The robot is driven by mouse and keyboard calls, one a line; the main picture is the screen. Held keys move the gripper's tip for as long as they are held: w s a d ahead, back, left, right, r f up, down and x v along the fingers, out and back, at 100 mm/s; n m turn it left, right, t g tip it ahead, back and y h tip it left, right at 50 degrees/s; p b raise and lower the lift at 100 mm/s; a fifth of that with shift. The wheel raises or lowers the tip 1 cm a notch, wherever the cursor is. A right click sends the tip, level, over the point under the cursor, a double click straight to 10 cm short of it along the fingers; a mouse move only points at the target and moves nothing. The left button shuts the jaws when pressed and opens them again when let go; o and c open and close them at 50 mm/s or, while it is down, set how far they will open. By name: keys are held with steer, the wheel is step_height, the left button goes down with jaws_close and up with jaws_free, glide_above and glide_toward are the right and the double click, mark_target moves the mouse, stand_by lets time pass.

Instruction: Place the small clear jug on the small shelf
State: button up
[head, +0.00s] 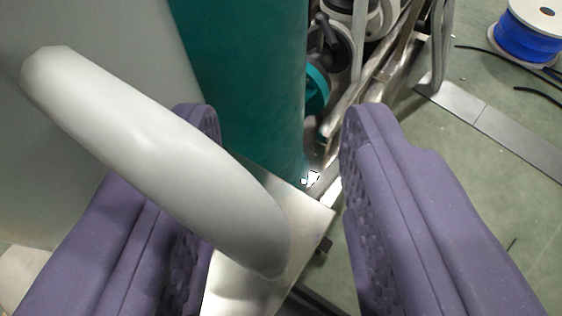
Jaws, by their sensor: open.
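A pale grey, opaque-looking rounded body (95,25) fills the upper left, with a thick curved handle (160,155); it may be the jug, only partly in view. My gripper (280,125) has two purple fingers, spread wide apart. The handle crosses in front of the left finger, and its lower end lies between the fingers, nearer the left one. The right finger is clear of it. A shiny metal plate (308,222) shows below and behind the handle; I cannot tell whether it is the small shelf.
A large teal cylinder (250,80) stands just behind the handle. Metal frames and machine parts (350,40) clutter the top middle. A blue spool (530,35) stands on the green floor at the upper right, with dark cables nearby. The floor right of my gripper is mostly open.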

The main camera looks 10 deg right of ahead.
steer(key=p+v, duration=0.4)
steer(key=v, duration=0.7)
steer(key=shift+s+p, duration=0.3)
steer(key=shift+s, duration=0.1)
